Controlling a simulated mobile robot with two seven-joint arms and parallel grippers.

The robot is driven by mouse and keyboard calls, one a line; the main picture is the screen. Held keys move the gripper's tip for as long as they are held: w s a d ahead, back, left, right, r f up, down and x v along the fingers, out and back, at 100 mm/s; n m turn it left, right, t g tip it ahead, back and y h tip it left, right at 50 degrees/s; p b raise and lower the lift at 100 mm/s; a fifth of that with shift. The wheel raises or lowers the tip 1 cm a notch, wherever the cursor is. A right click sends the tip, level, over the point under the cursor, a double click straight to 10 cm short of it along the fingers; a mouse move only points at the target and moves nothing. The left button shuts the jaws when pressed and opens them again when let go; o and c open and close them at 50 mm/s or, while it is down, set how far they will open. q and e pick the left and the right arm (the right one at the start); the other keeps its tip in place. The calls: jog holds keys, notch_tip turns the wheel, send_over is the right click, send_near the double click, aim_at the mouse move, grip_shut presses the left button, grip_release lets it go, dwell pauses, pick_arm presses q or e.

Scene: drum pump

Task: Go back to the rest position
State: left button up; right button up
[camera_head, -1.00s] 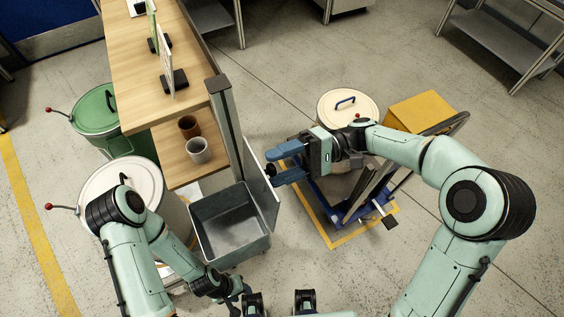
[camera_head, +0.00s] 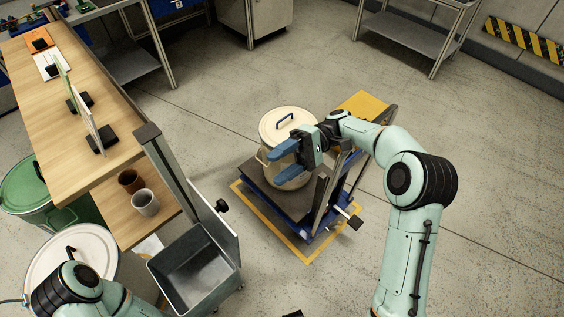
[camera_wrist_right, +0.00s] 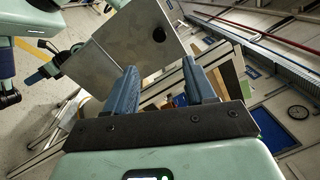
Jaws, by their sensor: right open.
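My right gripper (camera_head: 272,162) is open and empty in the head view. Its two blue fingers point left, in front of the cream lidded pot (camera_head: 272,122) on the low cart from this viewpoint; whether they touch it I cannot tell. In the right wrist view the open fingers (camera_wrist_right: 160,66) have nothing between their tips, with a grey metal panel (camera_wrist_right: 145,40) beyond. My left arm enters at the bottom left of the head view, its gripper out of that view. Blue parts that look like my left gripper (camera_wrist_right: 42,73) show small in the wrist view.
A wooden table (camera_head: 75,155) with a brown cup (camera_head: 131,181) and a grey cup (camera_head: 145,203) stands left. A grey bin (camera_head: 196,275) is beside it. The cart (camera_head: 257,178) stands within a yellow floor outline (camera_head: 306,262). Floor behind the cart is clear.

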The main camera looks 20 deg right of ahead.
dwell(0.4)
jog(key=s+a+f+m+t+h, duration=0.2)
jog(key=s+f+m+h, duration=0.1)
jog(key=f, duration=1.1)
jog(key=s+a+f+m+t+h, duration=0.2)
jog(key=a+f+m+h, duration=0.15)
jog(key=f, duration=1.05)
jog(key=s+d+f+n+t+h, duration=0.2)
jog(key=s+f+h, duration=0.5)
jog(key=s+f, duration=1.1)
jog(key=shift+d+f+t, duration=0.25)
jog(key=shift+d+t, duration=0.05)
jog(key=shift+d, duration=0.15)
jog(key=shift+w+n+h, duration=0.1)
jog(key=shift+n+h, duration=0.15)
jog(key=shift+c, duration=0.4)
jog(key=shift+c, duration=0.8)
